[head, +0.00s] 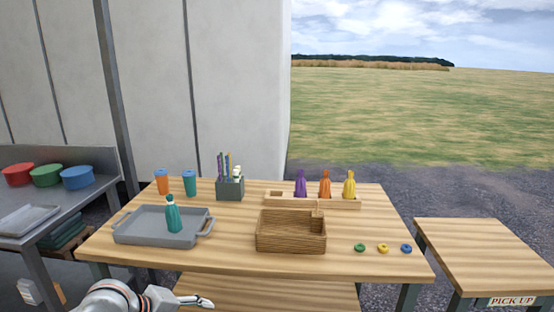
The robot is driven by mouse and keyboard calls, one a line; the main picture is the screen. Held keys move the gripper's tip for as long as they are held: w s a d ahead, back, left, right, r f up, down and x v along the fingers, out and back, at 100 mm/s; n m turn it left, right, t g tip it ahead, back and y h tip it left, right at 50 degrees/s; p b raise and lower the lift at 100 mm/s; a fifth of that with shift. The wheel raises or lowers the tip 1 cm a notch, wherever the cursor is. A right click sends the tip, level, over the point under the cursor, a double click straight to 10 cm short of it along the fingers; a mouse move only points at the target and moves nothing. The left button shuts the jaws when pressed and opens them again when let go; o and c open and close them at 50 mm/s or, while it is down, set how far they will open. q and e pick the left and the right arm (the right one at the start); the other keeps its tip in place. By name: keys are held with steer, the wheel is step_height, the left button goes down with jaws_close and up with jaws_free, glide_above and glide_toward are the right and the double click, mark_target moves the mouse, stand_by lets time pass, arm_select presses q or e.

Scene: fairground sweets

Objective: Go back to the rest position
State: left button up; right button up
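My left gripper (203,301) shows at the bottom edge, in front of and below the near edge of the wooden table (190,259). It points right and touches nothing that I can see. It is small and side-on, so I cannot tell whether its fingers are open or shut. My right gripper is not in view. A teal bottle (172,216) stands upright on a grey tray (138,239) at the table's left.
A wooden basket (290,241) is mid-table. Behind it a wooden rack (285,201) holds purple, orange and yellow bottles. A caddy (230,189), two cups (189,184) and three rings (383,248) are also there. A PICK UP table (485,250) stands right, a metal bench (85,194) left.

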arm_select(q)
steer(key=s+d+f+n+t, duration=0.25)
steer(key=s+f+n, duration=0.25)
steer(key=f+n, duration=0.3)
steer(key=s+a+f+n+t+y, duration=0.1)
steer(key=s+f+n, duration=0.4)
steer(key=s+n, duration=0.2)
steer(key=s+a+f+n+t+y, duration=0.1)
steer(key=s+f+n, duration=0.4)
steer(key=s, duration=0.6)
steer(key=shift+n+y, duration=0.4)
steer(key=shift+n, duration=0.8)
